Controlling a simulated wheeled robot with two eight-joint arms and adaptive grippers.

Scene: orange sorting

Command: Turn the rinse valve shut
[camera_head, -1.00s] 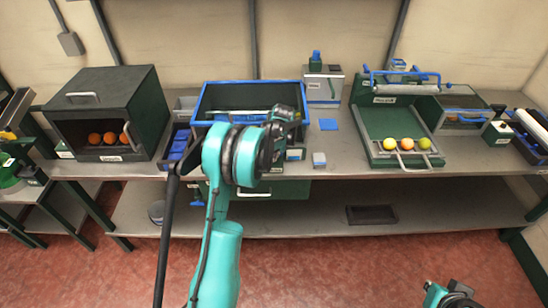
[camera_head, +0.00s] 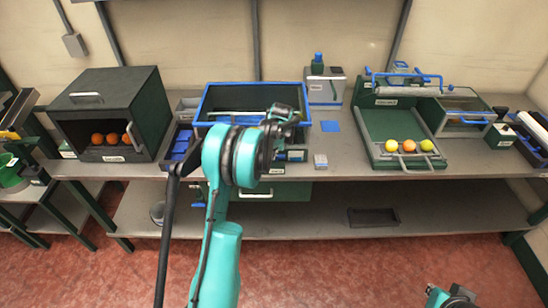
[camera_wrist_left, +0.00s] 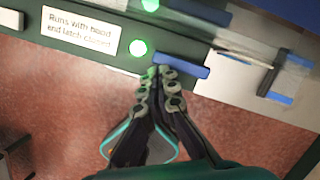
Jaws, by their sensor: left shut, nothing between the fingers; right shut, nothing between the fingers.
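In the left wrist view, a dark green panel carries a white label about hood and latch and lit green lamps (camera_wrist_left: 138,47). A short blue bar handle (camera_wrist_left: 182,65) sticks out of its lower edge. My left gripper (camera_wrist_left: 160,73) is shut and empty, its fingertips right at the bar's left end; I cannot tell whether they touch. No label naming the rinse valve is readable, so I cannot tell whether this bar is the valve. My right gripper (camera_head: 458,299) shows only partly at the bottom edge, away from the bench.
A blue-rimmed bin (camera_head: 250,84) stands mid-bench behind my left arm. A dark green box (camera_head: 149,105) with oranges is at left; a green tray (camera_head: 375,125) with three fruits is at right. In the left wrist view, a metal rod with a crossbar (camera_wrist_left: 278,72) lies to the right.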

